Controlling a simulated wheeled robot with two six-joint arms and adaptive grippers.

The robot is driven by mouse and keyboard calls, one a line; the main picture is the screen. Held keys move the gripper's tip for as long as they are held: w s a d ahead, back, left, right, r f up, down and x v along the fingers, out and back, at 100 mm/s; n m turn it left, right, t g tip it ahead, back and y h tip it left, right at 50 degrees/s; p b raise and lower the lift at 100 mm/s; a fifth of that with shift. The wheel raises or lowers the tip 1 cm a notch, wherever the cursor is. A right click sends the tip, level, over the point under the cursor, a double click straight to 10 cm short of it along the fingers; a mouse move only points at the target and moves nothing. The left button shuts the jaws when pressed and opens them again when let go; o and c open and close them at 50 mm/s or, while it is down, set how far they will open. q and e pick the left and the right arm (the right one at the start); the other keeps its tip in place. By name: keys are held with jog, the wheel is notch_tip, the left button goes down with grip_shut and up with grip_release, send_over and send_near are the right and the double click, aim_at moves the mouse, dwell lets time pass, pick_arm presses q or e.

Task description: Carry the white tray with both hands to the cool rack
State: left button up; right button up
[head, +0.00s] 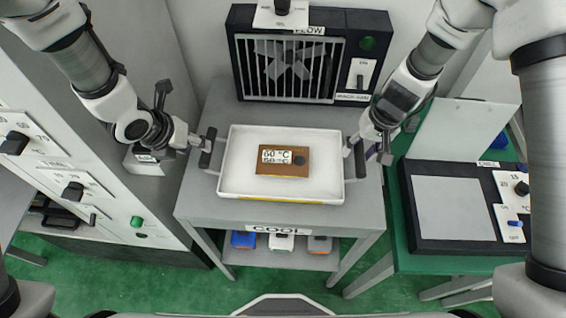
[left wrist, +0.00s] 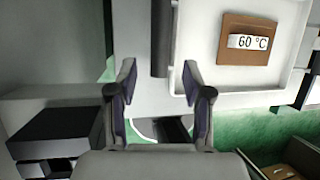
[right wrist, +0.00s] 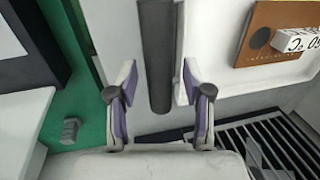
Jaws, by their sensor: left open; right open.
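The white tray (head: 232,180) is level over the top of the grey stand labelled COOL (head: 278,216) and seems to rest on it. A brown block with a 60 °C label (head: 285,171) lies in it. My left gripper (head: 203,142) is open at the tray's left dark handle (head: 208,148). In the left wrist view the handle (left wrist: 162,40) reaches between the spread fingertips (left wrist: 159,70). My right gripper (head: 362,150) is open at the right handle. In the right wrist view that handle (right wrist: 157,55) runs between the fingertips (right wrist: 159,72), with gaps beside it.
A fan unit labelled FLOW (head: 290,68) stands behind the tray. A grey cabinet with knobs (head: 75,190) is at the left. A green bench with a black open-lidded unit (head: 450,205) is at the right. Several small items (head: 282,241) sit on the stand's lower shelf.

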notch_tip(320, 180, up, 11)
jog(key=d, duration=0.2)
jog(key=shift+d, duration=0.1)
jog(key=shift+s, duration=0.1)
